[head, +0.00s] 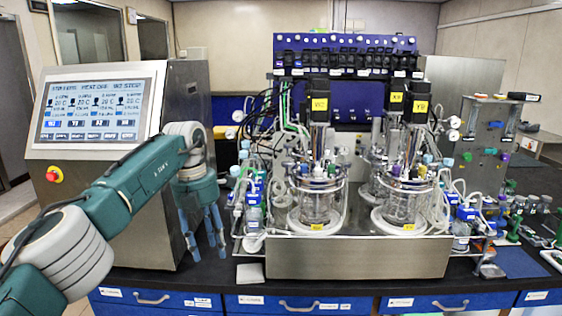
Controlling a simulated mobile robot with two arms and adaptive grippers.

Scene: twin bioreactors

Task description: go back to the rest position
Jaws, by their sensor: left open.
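My left arm comes in from the left, and its gripper (204,246) hangs fingers down above the black bench, in front of the control console. The two blue-grey fingers are apart with nothing between them. The gripper is to the left of the twin bioreactors and apart from them. The left glass vessel (315,205) and the right glass vessel (405,203) stand upright on a steel base (355,258), each with a black motor on top. My right gripper does not show.
The console with its lit touchscreen (97,110) and red stop button (54,174) stands close behind my left arm. Tubing and small bottles (253,200) flank the vessels. A small pale pad (250,273) lies on the bench (190,284). Blue drawers (300,303) run along the front.

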